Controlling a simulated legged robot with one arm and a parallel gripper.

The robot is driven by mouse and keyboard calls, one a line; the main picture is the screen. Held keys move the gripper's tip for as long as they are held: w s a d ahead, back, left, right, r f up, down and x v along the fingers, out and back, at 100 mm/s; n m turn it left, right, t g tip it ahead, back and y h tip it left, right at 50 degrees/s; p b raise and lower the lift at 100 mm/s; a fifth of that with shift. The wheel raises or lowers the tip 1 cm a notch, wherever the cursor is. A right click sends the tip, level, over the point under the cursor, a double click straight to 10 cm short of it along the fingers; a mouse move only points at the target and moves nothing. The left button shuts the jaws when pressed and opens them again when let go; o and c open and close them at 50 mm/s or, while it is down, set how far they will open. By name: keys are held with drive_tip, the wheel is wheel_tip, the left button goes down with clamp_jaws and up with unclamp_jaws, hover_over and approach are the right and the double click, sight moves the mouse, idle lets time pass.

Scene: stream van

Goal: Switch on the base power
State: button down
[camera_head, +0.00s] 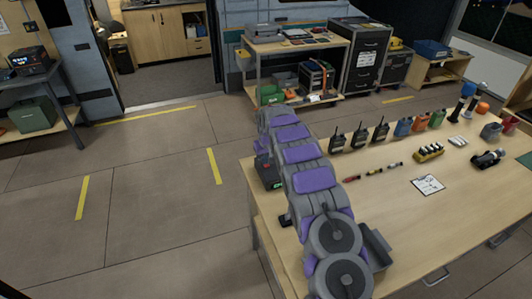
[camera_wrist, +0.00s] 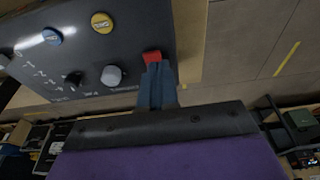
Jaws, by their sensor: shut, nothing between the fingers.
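A dark control box (camera_wrist: 110,30) fills the upper left of the wrist view, with small white markings on its face. A red switch (camera_wrist: 151,57) sits near its right edge. My gripper (camera_wrist: 158,75) is shut and empty, its blue-grey fingertips right at the red switch and covering part of it. I cannot tell whether they touch it or which way the switch is set. In the head view a dark box with a red part and a green light (camera_head: 268,172) shows beside my arm at the table's left edge, partly hidden by the arm.
The box also carries a yellow button (camera_wrist: 102,22), a blue button (camera_wrist: 52,36), a grey knob (camera_wrist: 112,75) and a black knob (camera_wrist: 74,78). Open floor lies left.

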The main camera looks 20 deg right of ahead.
drive_tip(key=shift+s+d+f, duration=0.1)
drive_tip(key=shift+d+f, duration=0.25)
drive_tip(key=shift+f, duration=0.45)
drive_tip(key=shift+d, duration=0.35)
drive_tip(key=shift+a+f, duration=0.15)
drive_tip(key=shift+a, duration=0.3)
drive_tip(key=shift+w+d+r+p, duration=0.25)
drive_tip(key=shift+w+r+p, duration=0.1)
drive_tip(key=shift+w+p, duration=0.25)
drive_tip(key=shift+a, duration=0.1)
drive_tip(key=p+v, duration=0.2)
drive_tip(key=v, duration=1.5)
drive_tip(key=shift+p, duration=0.4)
